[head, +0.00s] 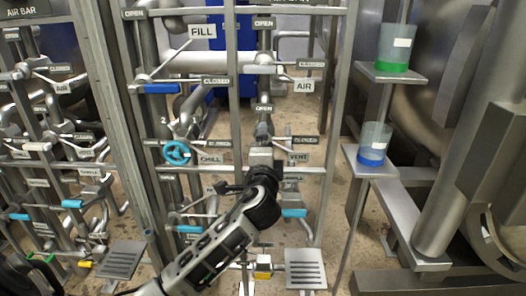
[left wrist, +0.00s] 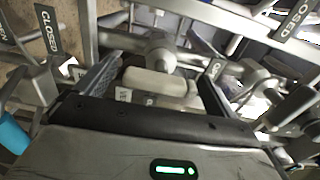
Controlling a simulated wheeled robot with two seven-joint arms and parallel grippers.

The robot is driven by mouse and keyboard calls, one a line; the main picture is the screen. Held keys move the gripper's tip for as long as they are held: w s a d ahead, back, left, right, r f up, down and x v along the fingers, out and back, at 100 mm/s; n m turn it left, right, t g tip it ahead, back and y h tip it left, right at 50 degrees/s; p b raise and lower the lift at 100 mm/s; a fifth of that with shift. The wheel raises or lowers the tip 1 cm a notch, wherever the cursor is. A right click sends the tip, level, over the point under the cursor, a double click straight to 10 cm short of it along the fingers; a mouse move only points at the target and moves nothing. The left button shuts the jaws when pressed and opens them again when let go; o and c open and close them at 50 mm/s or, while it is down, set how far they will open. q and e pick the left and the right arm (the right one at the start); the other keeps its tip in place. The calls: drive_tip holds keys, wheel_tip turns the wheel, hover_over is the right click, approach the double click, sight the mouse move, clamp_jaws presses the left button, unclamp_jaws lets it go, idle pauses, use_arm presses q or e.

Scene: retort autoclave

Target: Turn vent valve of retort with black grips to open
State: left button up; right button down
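My left gripper (head: 258,172) is in front of the middle pipe rack, just left of the VENT sign (head: 298,157). In the left wrist view its two dark fingers (left wrist: 155,88) are apart. A pale grey block-like part (left wrist: 160,84) lies between them, with small gaps on both sides. I cannot tell whether it belongs to the vent valve. A dark, grip-like cylinder (left wrist: 290,105) shows to the right of the fingers. The gripper hides part of the vent valve in the head view, so its handle is unclear. My right gripper is not in view.
Rack uprights (head: 232,80) and crossbars crowd the gripper. A blue handle (head: 160,88), a cyan handwheel (head: 177,152) and a cyan handle (head: 293,213) are close by. Beakers with green (head: 393,48) and blue (head: 374,145) bases stand on shelves at right. Another rack stands at left.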

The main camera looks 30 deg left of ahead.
use_arm(q)
drive_tip(key=shift+s, duration=0.1)
drive_tip(key=shift+s+d, duration=0.2)
drive_tip(key=shift+s, duration=0.05)
drive_tip(key=p+v, duration=0.1)
drive_tip(key=v, duration=1.4)
drive_tip(key=shift+s+p, duration=0.15)
drive_tip(key=shift+p, duration=0.25)
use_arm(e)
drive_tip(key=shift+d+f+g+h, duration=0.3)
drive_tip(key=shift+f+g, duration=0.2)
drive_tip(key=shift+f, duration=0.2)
